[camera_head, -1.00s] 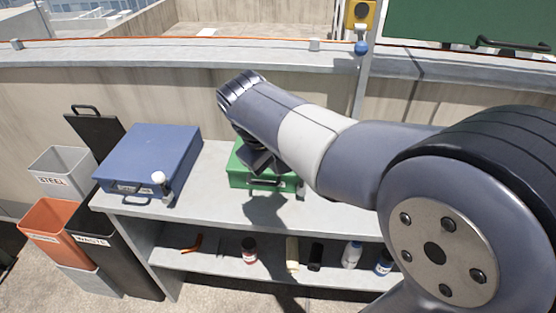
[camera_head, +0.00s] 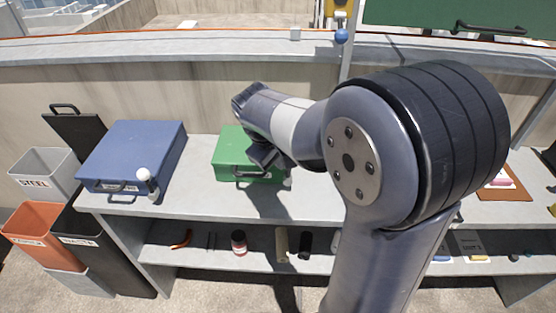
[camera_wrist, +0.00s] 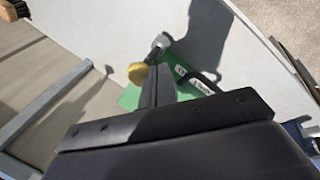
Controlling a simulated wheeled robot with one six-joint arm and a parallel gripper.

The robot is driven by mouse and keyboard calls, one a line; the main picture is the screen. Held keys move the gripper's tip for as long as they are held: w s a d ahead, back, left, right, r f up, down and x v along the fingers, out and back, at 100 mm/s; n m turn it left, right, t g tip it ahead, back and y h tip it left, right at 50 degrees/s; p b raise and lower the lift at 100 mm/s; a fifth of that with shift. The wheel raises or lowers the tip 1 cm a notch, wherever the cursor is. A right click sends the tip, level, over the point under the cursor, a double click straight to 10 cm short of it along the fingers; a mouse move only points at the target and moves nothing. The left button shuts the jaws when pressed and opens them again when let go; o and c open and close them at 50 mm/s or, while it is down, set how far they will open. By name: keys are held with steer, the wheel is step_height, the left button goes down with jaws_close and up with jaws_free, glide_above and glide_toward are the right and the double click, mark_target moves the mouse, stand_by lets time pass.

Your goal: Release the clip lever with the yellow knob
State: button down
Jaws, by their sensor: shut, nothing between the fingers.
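The yellow knob (camera_wrist: 137,72) shows in the wrist view, just left of my gripper's fingertips (camera_wrist: 158,72). I cannot tell whether they touch it. A grey lever piece (camera_wrist: 160,42) shows beyond the knob. The green case (camera_head: 233,147) sits on the bench, with its handle and labelled front partly visible; it also shows in the wrist view (camera_wrist: 175,58). My gripper (camera_head: 262,157) is shut and empty, in front of the green case in the head view. My arm and gripper hide part of the case, and the yellow knob cannot be made out there.
A blue case (camera_head: 135,150) with a white-knobbed lever (camera_head: 145,176) stands left on the bench (camera_head: 200,190). Bins stand at the far left, among them a steel bin (camera_head: 45,168). Bottles and tools lie on the lower shelf (camera_head: 195,255). Bare bench lies between the cases.

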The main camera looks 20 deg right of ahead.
steer(key=shift+d, duration=0.1)
steer(key=shift+s+d+r+y, duration=0.1)
steer(key=shift+d+y, duration=0.15)
steer(key=shift+y, duration=0.05)
steer(key=shift+d, duration=0.2)
steer(key=s+d+f+m+t+y+b, duration=0.2)
steer(key=s+d+f+t+y+b, duration=0.1)
steer(key=d+y+b, duration=0.5)
steer(key=t+y+b, duration=0.1)
steer(key=y+b, duration=0.1)
steer(key=b, duration=0.2)
steer(key=shift+d+f, duration=0.2)
steer(key=shift+d, duration=0.15)
steer(key=shift+w+a+f+b, duration=0.1)
steer(key=shift+w+a+b, duration=0.05)
steer(key=shift+a+b, duration=0.2)
steer(key=shift+w+a+f+b, duration=0.1)
steer(key=shift+a+b, duration=0.1)
steer(key=shift+a, duration=0.2)
